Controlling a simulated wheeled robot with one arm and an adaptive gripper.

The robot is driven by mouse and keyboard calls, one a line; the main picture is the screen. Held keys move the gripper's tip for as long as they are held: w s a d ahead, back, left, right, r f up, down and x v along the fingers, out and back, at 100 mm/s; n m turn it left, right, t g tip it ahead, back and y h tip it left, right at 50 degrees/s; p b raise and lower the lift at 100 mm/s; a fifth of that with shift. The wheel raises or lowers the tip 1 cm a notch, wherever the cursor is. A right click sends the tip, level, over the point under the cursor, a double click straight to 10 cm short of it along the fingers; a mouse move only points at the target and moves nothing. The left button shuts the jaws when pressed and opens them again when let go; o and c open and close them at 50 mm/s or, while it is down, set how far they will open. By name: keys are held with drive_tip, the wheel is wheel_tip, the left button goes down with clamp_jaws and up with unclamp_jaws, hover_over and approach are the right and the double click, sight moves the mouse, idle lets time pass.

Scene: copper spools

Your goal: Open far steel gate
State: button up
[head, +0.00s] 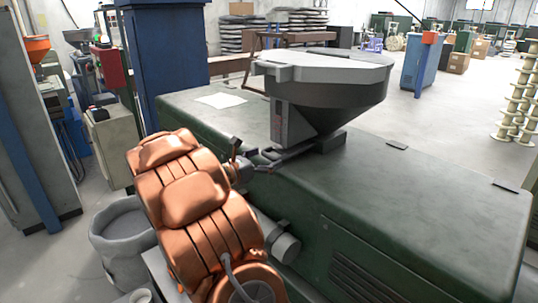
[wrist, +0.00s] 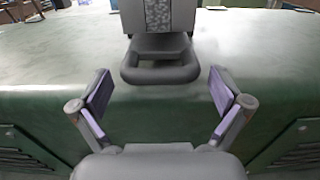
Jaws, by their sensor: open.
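A dark grey steel slide gate (head: 296,151) sticks out under a grey hopper (head: 325,75) on top of a green machine. In the wrist view the gate ends in a rounded loop handle (wrist: 160,75), straight ahead and centred. Whether this is the far gate, I cannot tell. My gripper (wrist: 159,88) is open and empty, its purple-padded fingers spread on either side of the handle's near end, apart from it. In the head view my gripper (head: 264,160) is low over the machine's near edge, in front of the gate.
The green machine (head: 420,190) has a wide bare top right of the hopper. A paper sheet (head: 221,100) lies behind on its left. A blue column (head: 165,50) stands at left. A grey bin (head: 120,245) is on the floor beside my arm.

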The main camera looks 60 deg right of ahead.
drive_tip(key=shift+s+d, duration=0.15)
drive_tip(key=shift+d, duration=0.4)
